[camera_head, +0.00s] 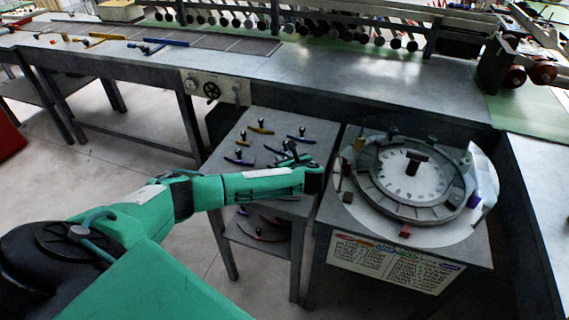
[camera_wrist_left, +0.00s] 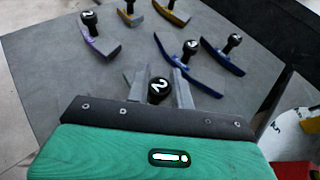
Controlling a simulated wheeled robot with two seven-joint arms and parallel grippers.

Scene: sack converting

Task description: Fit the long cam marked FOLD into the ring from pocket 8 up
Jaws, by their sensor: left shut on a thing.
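My left gripper (camera_wrist_left: 158,82) is over the cam table, its two fingers closed on the black knob marked 2 (camera_wrist_left: 158,89). The body of that held cam is mostly hidden by the fingers and wrist, so its colour cannot be told. In the head view the gripper (camera_head: 291,157) is above the right part of the table, left of the ring. The ring (camera_head: 371,185) is grey with pockets around a white numbered dial (camera_head: 405,183) on a round plate. No FOLD mark or pocket number can be read. My right gripper is not in view.
Other knobbed cams lie on the cam table (camera_head: 228,142): a purple one (camera_wrist_left: 100,46), a yellow one (camera_wrist_left: 171,14) and a blue one (camera_wrist_left: 221,58). A lower shelf holds more cams. A lettered sign (camera_head: 395,262) hangs below the ring. A long bench (camera_head: 340,85) runs behind.

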